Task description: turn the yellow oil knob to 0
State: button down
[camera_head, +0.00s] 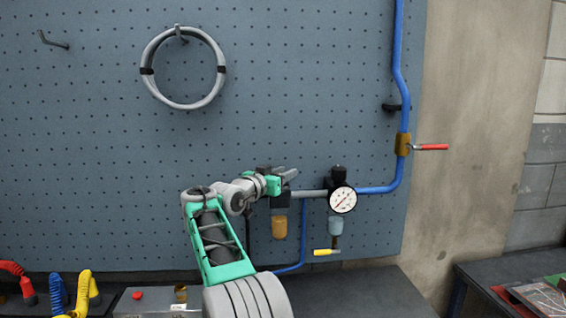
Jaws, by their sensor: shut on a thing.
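My gripper (287,177) is at the top of the left unit of the air-line assembly, above its amber bowl (279,227). It is shut at the place of the yellow oil knob. The knob and its scale are hidden behind my gripper and wrist, so I cannot read the knob's setting.
A round white gauge (342,200) with a black knob above it stands just right of my gripper. A yellow-handled lever (326,252) sits below. A blue pipe (397,60) with a red-handled valve (430,147) runs up the right. A hose coil (148,70) hangs upper left.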

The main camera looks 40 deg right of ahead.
jog(key=shift+s+r+m+g+p, duration=0.1)
jog(key=shift+r+m+g+p, duration=0.1)
jog(key=shift+m+g+p, duration=0.4)
jog(key=shift+d+f, duration=0.1)
jog(key=c, duration=1.5)
grip_release()
jog(key=o, duration=0.3)
jog(key=shift+s+d+g, duration=0.1)
jog(key=shift+d+g, duration=0.05)
jog(key=shift+g, duration=0.15)
jog(key=shift+o, duration=0.7)
jog(key=shift+a+f, duration=0.1)
jog(key=shift+a, duration=0.1)
